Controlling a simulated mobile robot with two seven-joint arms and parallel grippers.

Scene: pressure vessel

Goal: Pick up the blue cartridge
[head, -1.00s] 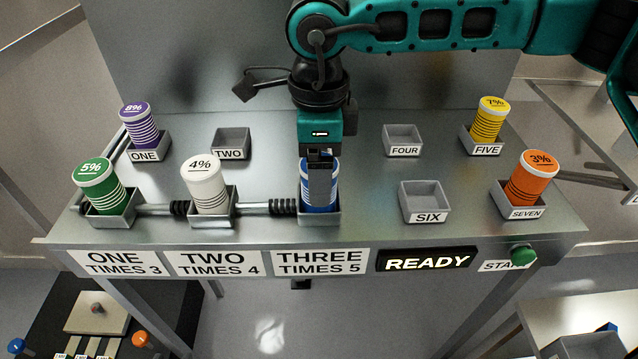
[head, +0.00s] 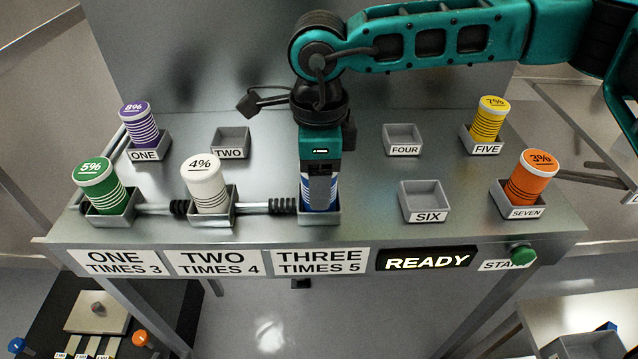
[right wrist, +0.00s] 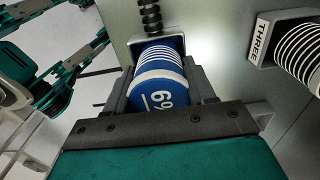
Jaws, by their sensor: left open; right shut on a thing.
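The blue cartridge (head: 333,196) with white stripes stands in the front-row holder above the "THREE TIMES 5" sign. My right gripper (head: 319,192) reaches down over it and hides its top and middle. In the right wrist view the cartridge (right wrist: 160,82) shows its blue cap marked 6% between the two fingers, with its far end in the grey holder. My right gripper (right wrist: 165,95) is shut on it. The cartridge is still in the holder. My left gripper is not in view.
Front holders beside it have a white cartridge (head: 206,185) and a green one (head: 101,187). Purple (head: 139,124), yellow (head: 488,120) and orange (head: 532,178) cartridges stand in outer holders. Holders TWO (head: 232,138), FOUR (head: 403,136) and SIX (head: 424,198) are empty. A READY sign (head: 427,259) is lit.

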